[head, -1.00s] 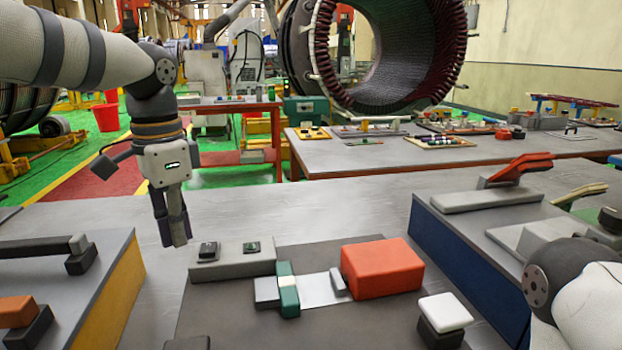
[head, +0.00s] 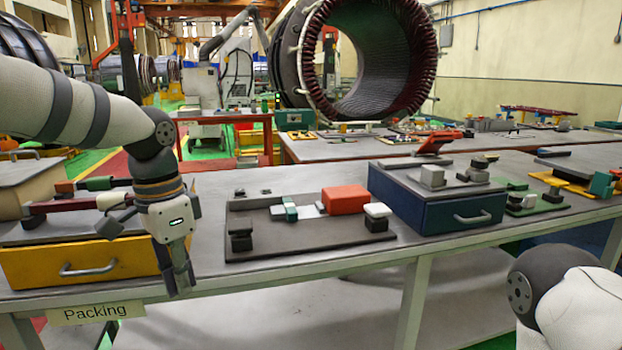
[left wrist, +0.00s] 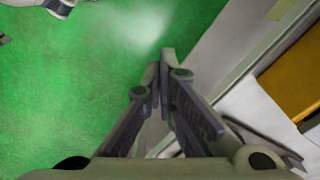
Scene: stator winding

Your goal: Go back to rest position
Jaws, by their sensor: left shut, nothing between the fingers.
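My left gripper (head: 178,282) hangs pointing down at the front edge of the table (head: 330,255), in front of the yellow drawer unit. Its fingers are together and hold nothing. In the left wrist view the closed fingers (left wrist: 163,70) show over green floor, with the table's edge to the right. My right arm shows only as a white and dark link at the lower right of the head view; its gripper is out of the picture.
A yellow drawer unit (head: 85,262) stands at left, and a blue one (head: 450,215) at right. Between them a dark mat (head: 300,240) bears an orange block (head: 345,199) and small parts. A "Packing" label (head: 97,312) is on the table front. Floor before the table is free.

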